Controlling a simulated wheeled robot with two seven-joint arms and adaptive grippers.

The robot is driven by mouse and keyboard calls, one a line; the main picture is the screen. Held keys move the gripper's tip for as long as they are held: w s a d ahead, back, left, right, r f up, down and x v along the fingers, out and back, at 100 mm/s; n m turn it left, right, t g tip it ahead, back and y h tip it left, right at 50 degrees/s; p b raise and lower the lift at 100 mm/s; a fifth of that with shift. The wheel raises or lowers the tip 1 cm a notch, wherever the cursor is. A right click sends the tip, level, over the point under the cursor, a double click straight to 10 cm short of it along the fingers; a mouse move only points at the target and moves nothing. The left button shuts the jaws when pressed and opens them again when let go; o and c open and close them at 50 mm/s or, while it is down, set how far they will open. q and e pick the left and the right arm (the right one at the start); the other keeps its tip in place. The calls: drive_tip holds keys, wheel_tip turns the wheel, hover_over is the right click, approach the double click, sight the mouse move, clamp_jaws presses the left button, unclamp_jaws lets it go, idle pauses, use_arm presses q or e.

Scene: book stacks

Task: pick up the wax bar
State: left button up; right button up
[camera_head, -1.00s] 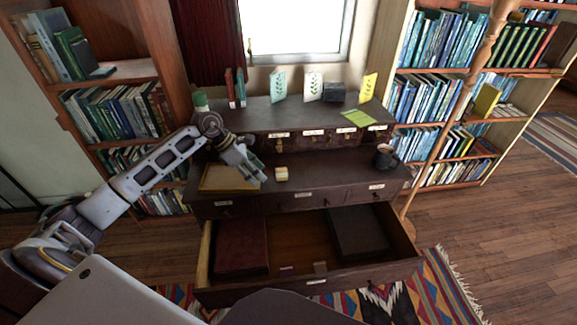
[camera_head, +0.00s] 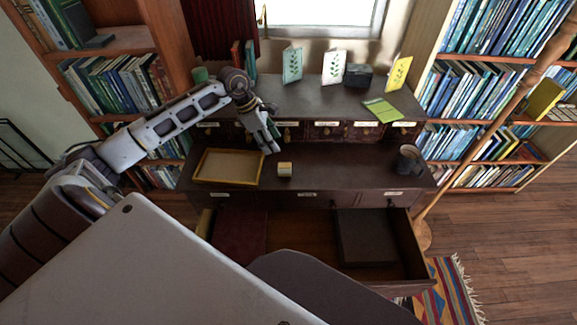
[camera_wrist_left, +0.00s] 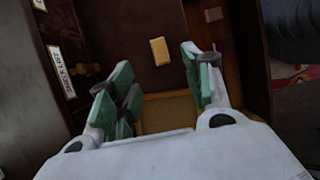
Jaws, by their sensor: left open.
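The wax bar, a small pale yellow block (camera_head: 285,169), sits on the dark desk top (camera_head: 330,172), just right of a shallow wooden tray (camera_head: 225,184). My left gripper (camera_head: 271,146) is above the desk, a little behind and left of the block in the head view. It is open and empty. In the left wrist view the green-padded fingers (camera_wrist_left: 156,78) stand apart, and the block (camera_wrist_left: 160,50) shows ahead, between the lines of the fingertips and not touched. My right gripper is in neither view.
A mug (camera_head: 408,160) stands on the desk's right side. Behind, a raised shelf with small labelled drawers (camera_head: 326,131) carries cards and a black box (camera_head: 358,76). Below the desk top, an open drawer (camera_head: 300,238) holds dark flat items. Desk between block and mug is clear.

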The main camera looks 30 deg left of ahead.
use_arm(q)
drive_tip(key=shift+s+r, duration=0.1)
drive_tip(key=shift+s, duration=0.1)
drive_tip(key=shift+w, duration=0.1)
approach(284, 164)
drive_tip(key=shift+d+x, duration=0.2)
drive_tip(key=shift+x, duration=1.05)
drive_tip(key=shift+d+x, duration=0.25)
drive_tip(key=shift+x, duration=1.05)
drive_tip(key=shift+a+x, duration=0.15)
drive_tip(key=shift+x, duration=0.6)
drive_tip(key=shift+a+x, duration=0.2)
drive_tip(key=shift+x, duration=1.7)
